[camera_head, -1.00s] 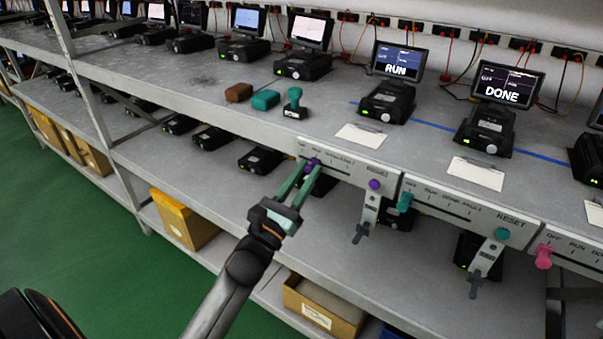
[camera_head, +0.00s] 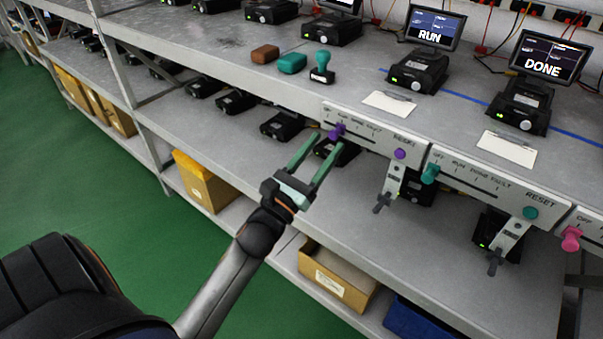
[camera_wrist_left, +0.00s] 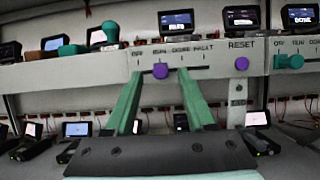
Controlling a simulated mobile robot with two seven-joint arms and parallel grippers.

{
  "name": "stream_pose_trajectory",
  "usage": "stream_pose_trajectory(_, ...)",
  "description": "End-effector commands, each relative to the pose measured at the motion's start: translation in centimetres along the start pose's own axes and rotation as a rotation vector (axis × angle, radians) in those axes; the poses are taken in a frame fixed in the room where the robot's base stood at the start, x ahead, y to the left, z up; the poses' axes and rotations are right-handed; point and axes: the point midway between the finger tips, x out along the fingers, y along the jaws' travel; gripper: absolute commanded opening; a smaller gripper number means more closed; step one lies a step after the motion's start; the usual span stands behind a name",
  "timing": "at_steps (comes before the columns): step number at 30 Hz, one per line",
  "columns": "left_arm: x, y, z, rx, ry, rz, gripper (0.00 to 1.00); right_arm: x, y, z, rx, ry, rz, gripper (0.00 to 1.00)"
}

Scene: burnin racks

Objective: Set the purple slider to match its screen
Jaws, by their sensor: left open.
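The purple slider (camera_head: 336,132) is a knob on a white panel (camera_head: 365,137) at the shelf's front edge. In the left wrist view the purple slider (camera_wrist_left: 160,70) sits below the RUN label, between OFF and DONE. The screen (camera_head: 435,27) above and behind this panel reads RUN. My left gripper (camera_head: 321,142) is open and empty, its two green fingers pointing at the slider from in front. In the left wrist view the fingers (camera_wrist_left: 160,78) lie either side of the knob's line, apparently short of it. My right gripper is not seen.
A round purple RESET button (camera_head: 400,154) is at the panel's right end, above a hanging bracket (camera_head: 388,188). A teal-slider panel (camera_head: 485,183) with a DONE screen (camera_head: 548,57) is to the right. Stamps stand on the shelf; a cardboard box (camera_head: 340,278) is below.

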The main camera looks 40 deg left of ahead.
Motion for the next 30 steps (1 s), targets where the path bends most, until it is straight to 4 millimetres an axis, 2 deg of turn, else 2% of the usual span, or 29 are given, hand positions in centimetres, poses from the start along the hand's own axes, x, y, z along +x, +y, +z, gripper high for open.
stream_pose_trajectory(1, -1.3, 0.0, -0.4, -0.001, 0.003, 0.002, 0.55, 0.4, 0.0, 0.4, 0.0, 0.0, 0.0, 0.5)
stream_pose_trajectory(9, -6.8, 0.0, -0.4, -0.002, 0.004, 0.003, 0.55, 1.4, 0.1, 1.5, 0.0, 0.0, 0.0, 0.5)
stream_pose_trajectory(15, -9.3, 0.0, -0.2, -0.002, 0.002, 0.002, 0.55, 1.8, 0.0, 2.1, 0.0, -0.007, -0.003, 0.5)
stream_pose_trajectory(20, -10.0, 0.0, -0.1, -0.001, 0.0, 0.001, 0.55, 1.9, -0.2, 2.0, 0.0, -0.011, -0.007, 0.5)
stream_pose_trajectory(30, -10.0, 0.0, 0.0, 0.0, 0.0, 0.0, 0.55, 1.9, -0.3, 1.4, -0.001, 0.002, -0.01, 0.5)
